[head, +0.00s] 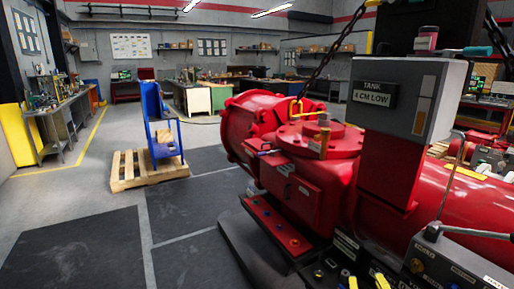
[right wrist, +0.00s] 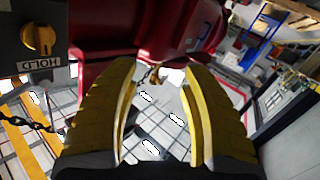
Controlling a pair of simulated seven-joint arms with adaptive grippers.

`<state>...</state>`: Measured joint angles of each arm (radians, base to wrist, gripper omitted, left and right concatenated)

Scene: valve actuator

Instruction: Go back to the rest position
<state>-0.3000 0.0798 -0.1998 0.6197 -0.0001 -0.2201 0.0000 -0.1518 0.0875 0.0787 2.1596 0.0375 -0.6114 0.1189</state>
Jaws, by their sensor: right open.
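My right gripper (head: 367,282) shows only as yellow fingertips at the bottom edge of the head view, low in front of the red machine. In the right wrist view its two yellow fingers (right wrist: 160,68) stand wide apart with nothing between them. The red valve actuator (head: 313,190) fills the right half of the head view; part of its red body (right wrist: 150,35) lies beyond the fingertips in the wrist view. My left gripper is not in view.
A grey box with a sign reading "TANK 4 CM LOW" (head: 375,95) stands on the machine. A dark panel with knobs (head: 440,270) is at bottom right. A yellow knob marked HOLD (right wrist: 38,40) is at the wrist view's left. A pallet (head: 125,172) stands on open floor.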

